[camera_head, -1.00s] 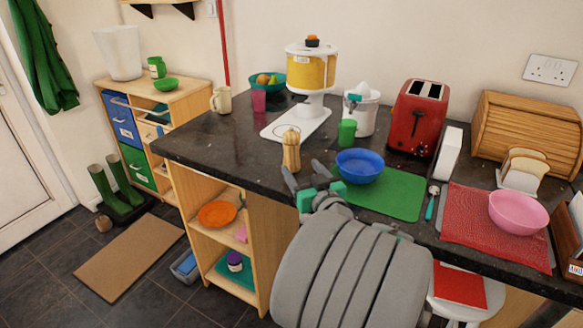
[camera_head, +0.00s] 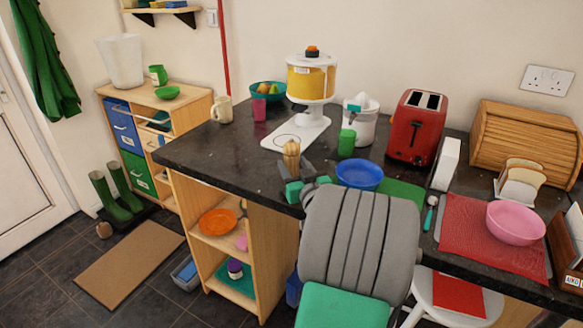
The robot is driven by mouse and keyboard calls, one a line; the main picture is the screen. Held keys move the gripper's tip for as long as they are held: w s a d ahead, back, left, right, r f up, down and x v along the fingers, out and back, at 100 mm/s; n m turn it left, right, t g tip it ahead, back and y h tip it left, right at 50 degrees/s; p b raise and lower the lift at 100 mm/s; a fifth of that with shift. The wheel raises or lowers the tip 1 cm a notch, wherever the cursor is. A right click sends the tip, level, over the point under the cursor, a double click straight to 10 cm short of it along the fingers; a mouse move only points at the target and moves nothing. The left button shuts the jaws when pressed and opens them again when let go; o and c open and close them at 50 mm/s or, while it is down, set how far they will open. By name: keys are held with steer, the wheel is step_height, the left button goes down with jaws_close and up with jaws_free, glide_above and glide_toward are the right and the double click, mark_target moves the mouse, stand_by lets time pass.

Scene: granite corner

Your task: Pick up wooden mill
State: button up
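The wooden mill (camera_head: 291,152) is a small light-brown turned piece standing upright on the dark granite counter (camera_head: 225,150), left of the blue bowl. Its top shows clearly; its lower part is partly hidden by my gripper. My gripper (camera_head: 296,171) is low at the counter's front edge, with its grey fingers apart. One finger shows at the left of the mill and the other at its right. I cannot tell whether either finger touches it.
The blue bowl (camera_head: 359,174) stands on a green mat (camera_head: 402,193) right of my gripper. Behind are a green cup (camera_head: 346,142), a white juicer (camera_head: 360,122) and a yellow-and-white food processor (camera_head: 311,80). A red toaster (camera_head: 417,127) stands further right. The counter left of the mill is clear.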

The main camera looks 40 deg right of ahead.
jaws_close()
steer(key=shift+r, duration=0.1)
stand_by(0.4)
